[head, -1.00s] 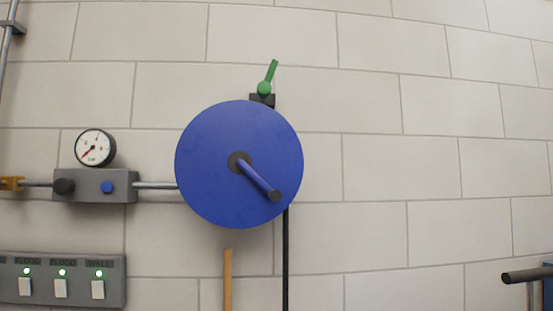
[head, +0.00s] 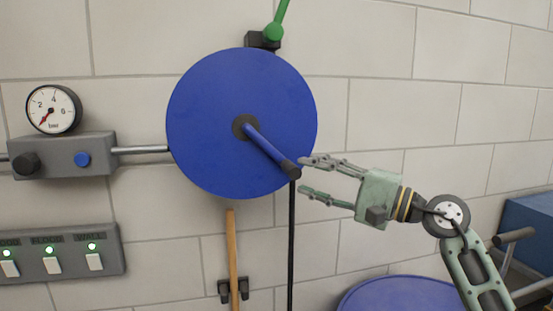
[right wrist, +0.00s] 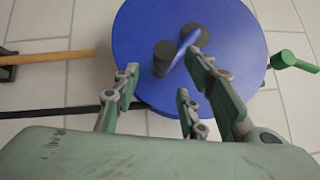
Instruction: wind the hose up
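The blue hose reel (head: 215,110) is mounted on the tiled wall. Its crank arm (head: 265,147) points down and right from the dark hub, with a dark knob (head: 290,169) at its end. The black hose (head: 291,245) hangs straight down from the reel's right side. My right gripper (head: 305,176) is open and empty, its fingertips close to the knob from the right. In the right wrist view the reel (right wrist: 140,30) and knob (right wrist: 163,56) lie ahead of the spread fingers (right wrist: 160,85). I cannot tell whether a finger touches the knob. My left gripper is not in view.
A green valve lever (head: 274,30) sits just above the reel. A pressure gauge (head: 53,109), grey block (head: 62,156) and switch panel (head: 65,252) are at left. A wooden handle (head: 233,255) hangs below the reel. A blue round object (head: 400,295) is at the bottom right.

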